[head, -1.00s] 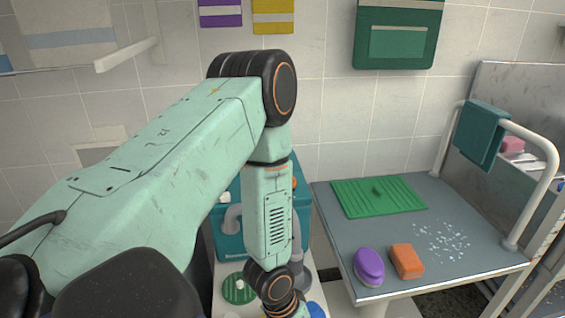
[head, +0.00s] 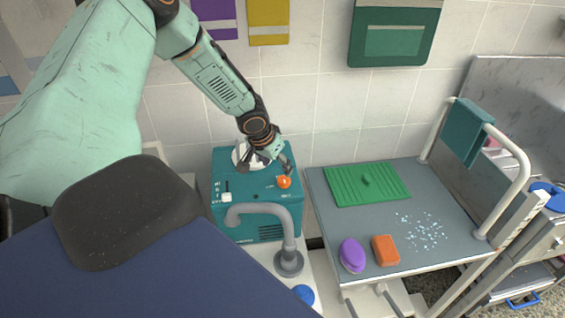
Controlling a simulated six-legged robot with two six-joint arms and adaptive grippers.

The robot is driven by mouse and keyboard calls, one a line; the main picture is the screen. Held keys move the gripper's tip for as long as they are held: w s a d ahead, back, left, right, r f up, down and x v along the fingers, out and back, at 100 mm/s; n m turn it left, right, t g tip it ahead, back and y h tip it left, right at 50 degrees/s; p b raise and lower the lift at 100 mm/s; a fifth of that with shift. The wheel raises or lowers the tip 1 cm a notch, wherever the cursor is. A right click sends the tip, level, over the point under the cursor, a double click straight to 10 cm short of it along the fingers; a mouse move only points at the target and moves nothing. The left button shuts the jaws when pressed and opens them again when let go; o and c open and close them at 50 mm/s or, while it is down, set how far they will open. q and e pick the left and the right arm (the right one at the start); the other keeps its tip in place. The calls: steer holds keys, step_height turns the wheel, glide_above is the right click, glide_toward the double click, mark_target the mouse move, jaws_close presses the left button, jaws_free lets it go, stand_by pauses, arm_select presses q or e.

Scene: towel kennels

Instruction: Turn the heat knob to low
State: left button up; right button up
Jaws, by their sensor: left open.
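A teal box (head: 262,207) stands against the tiled wall, with controls on its top and front. An orange knob (head: 284,182) sits on its upper right part, with small marks to its left that I cannot read. A white slider-like control (head: 227,197) sits at the left beside a column of marks. Neither label is readable, so I cannot confirm which is the heat knob. My left gripper (head: 276,158) is open and empty, reaching down over the back of the box, just above and behind the orange knob. It appears apart from the knob. My right gripper is out of view.
A grey bent pipe (head: 270,210) rises in front of the box. To the right, a grey table (head: 340,217) holds a green ribbed mat (head: 350,187), a purple brush (head: 352,256) and an orange block (head: 386,251). A white rail (head: 519,163) carries a teal towel (head: 467,133).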

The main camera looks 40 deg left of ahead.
mark_target(284, 178)
arm_select(q)
steer(key=b+x, duration=0.4)
steer(key=x, duration=0.1)
steer(key=shift+f, duration=0.4)
steer(key=shift+w+d+f+b, duration=0.15)
steer(key=shift+w+f+b, duration=0.3)
steer(key=shift+f+b, duration=0.35)
steer(key=shift+b, duration=0.35)
steer(key=shift+w+f, duration=0.1)
steer(key=shift+a, duration=0.2)
steer(key=shift+d, duration=0.1)
